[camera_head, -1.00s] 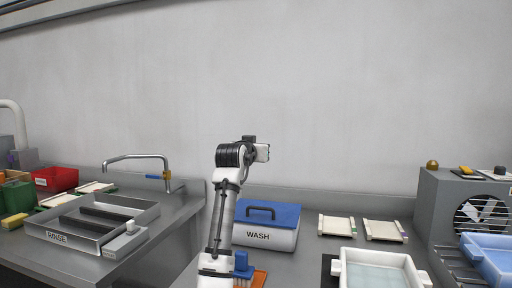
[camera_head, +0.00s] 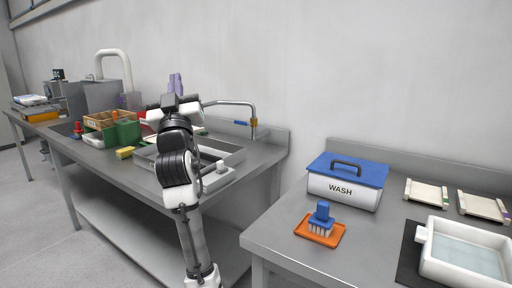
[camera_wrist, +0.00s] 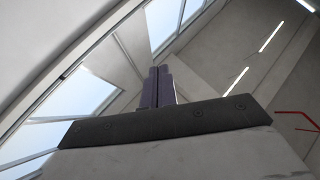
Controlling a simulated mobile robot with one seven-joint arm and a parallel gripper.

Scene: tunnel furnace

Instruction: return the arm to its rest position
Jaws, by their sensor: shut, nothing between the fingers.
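My arm rises in the lower middle of the head view, bent at its dark joint. My gripper (camera_head: 176,84) points up at its top, in front of the grey wall and clear of the tables. In the wrist view its two purple fingers (camera_wrist: 158,88) stand side by side, closed together with nothing between them. Behind the fingers the wrist view shows windows and ceiling lights. The arm hides part of the rinse tray (camera_head: 232,158) on the left table.
On the right table are the WASH box (camera_head: 342,190) with a blue lid, a blue brush (camera_head: 321,217) on an orange tray (camera_head: 303,231), and a white basin (camera_head: 432,262). A faucet (camera_head: 254,118), green bin (camera_head: 128,132) and yellow sponge (camera_head: 125,153) are on the left table. A gap separates the tables.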

